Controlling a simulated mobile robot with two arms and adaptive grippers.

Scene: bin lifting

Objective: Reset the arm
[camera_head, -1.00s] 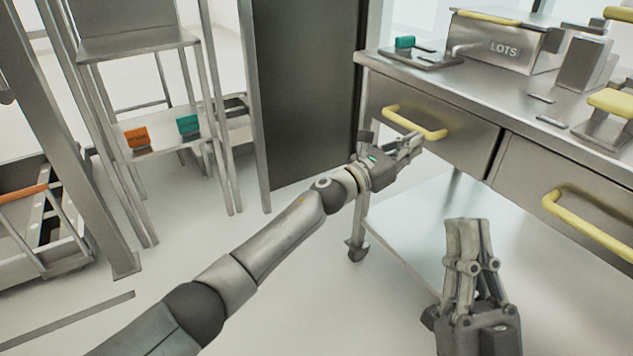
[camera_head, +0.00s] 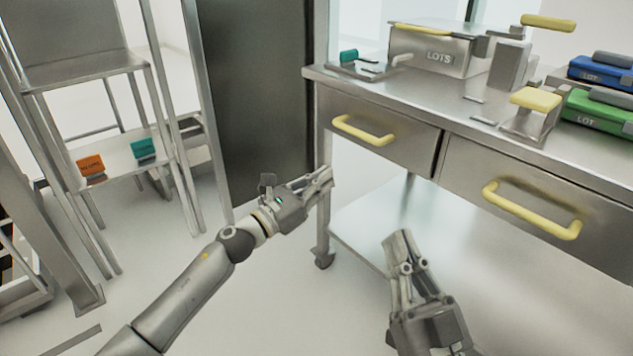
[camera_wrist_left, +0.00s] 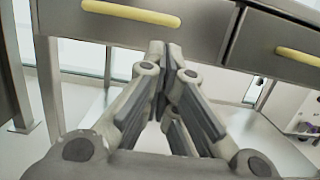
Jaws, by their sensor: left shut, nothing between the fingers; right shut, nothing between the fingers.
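My left gripper (camera_head: 322,180) is shut and empty in the head view, beside the near left leg of the steel workbench (camera_head: 390,110). In the left wrist view its fingers (camera_wrist_left: 165,55) meet at the tips, below a drawer front with a yellow handle (camera_wrist_left: 130,12). My right gripper (camera_head: 397,240) is shut and empty at the lower middle of the head view, pointing up and slightly left in front of the bench's lower shelf (camera_head: 370,225). Neither gripper appears to touch anything.
Two drawers with yellow handles (camera_head: 363,131) (camera_head: 530,212) face me. A steel LOTS box (camera_head: 440,50), a blue bin (camera_head: 600,72) and a green bin (camera_head: 597,108) stand on the bench. A steel rack (camera_head: 110,165) with orange and teal signs is at left. Floor between is clear.

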